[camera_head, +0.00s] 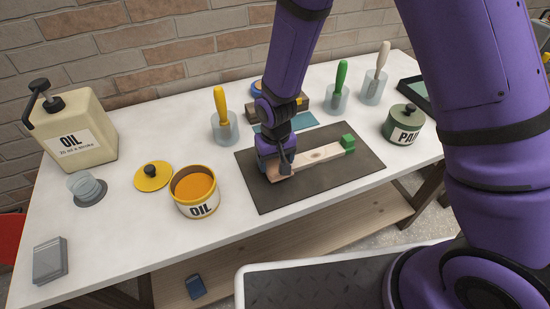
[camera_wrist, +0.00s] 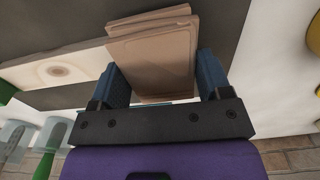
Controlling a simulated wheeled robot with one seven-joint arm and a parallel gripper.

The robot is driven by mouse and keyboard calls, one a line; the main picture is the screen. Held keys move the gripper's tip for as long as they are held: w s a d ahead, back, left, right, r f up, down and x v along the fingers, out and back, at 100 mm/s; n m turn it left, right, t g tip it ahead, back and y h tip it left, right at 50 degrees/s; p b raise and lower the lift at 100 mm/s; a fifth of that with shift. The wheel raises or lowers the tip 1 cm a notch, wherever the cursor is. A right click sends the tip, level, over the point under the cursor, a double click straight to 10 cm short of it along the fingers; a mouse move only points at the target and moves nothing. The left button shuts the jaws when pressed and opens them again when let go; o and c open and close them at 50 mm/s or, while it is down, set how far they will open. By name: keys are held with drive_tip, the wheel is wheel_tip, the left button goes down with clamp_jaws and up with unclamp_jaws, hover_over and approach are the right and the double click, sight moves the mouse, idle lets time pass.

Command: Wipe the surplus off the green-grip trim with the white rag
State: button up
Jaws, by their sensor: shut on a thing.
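The green-grip trim is a pale wooden strip (camera_head: 315,156) with a knot and a green block (camera_head: 348,142) at its right end. It lies on a dark mat (camera_head: 270,198); its knot also shows in the wrist view (camera_wrist: 58,71). My gripper (camera_head: 279,170) is over the strip's left end. In the wrist view my gripper (camera_wrist: 165,85) is shut on a folded rag (camera_wrist: 155,50), which looks tan-brown rather than white. The rag is at the strip's end; I cannot tell whether it touches the wood. My gripper hides most of it in the head view.
An open oil tin (camera_head: 196,195), its yellow lid (camera_head: 153,177) and an oil can (camera_head: 75,130) stand left. Brushes in clear cups, yellow (camera_head: 220,105), green (camera_head: 341,75) and white (camera_head: 382,60), stand behind. A green pot (camera_head: 404,126) is right. The table's front left is mostly clear.

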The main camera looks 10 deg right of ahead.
drive_tip(key=shift+s+d, duration=0.25)
drive_tip(key=shift+s, duration=0.5)
drive_tip(key=shift+w+a, duration=0.2)
drive_tip(key=shift+w, duration=0.4)
drive_tip(key=shift+w+a, duration=0.15)
drive_tip(key=shift+w, duration=0.45)
drive_tip(key=shift+s+d+f, duration=0.15)
drive_tip(key=shift+s+d, duration=0.05)
drive_tip(key=shift+s, duration=0.45)
drive_tip(key=shift+w+r, duration=0.1)
drive_tip(key=shift+r, duration=3.45)
